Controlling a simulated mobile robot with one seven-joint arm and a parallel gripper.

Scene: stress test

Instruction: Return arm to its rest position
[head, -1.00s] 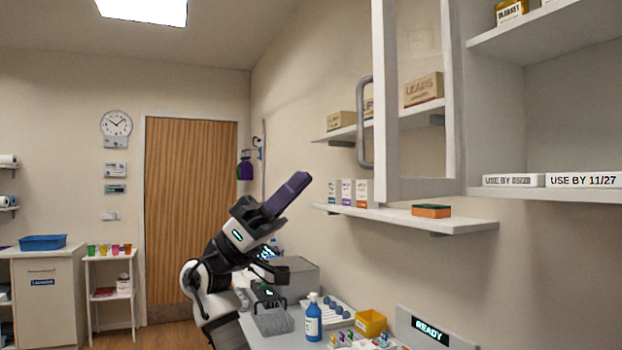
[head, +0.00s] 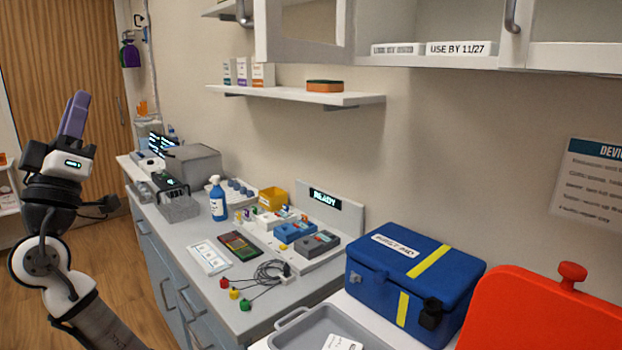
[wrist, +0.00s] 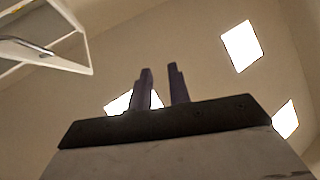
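My gripper (head: 76,98) is raised at the left of the head view, its purple fingers pointing up. In the wrist view its two fingers (wrist: 160,70) stand apart with an empty gap between them. My arm is bent upward in front of the wooden door (head: 60,60), clear of the counter. Nothing is held, and nothing touches the fingers.
A counter (head: 190,235) with a blue spray bottle (head: 217,199), devices and coiled leads stands right of my arm. A blue case (head: 415,275), a grey tray (head: 290,335) and a red object (head: 540,315) are nearer. A wall shelf (head: 300,97) hangs above. Floor shows at left.

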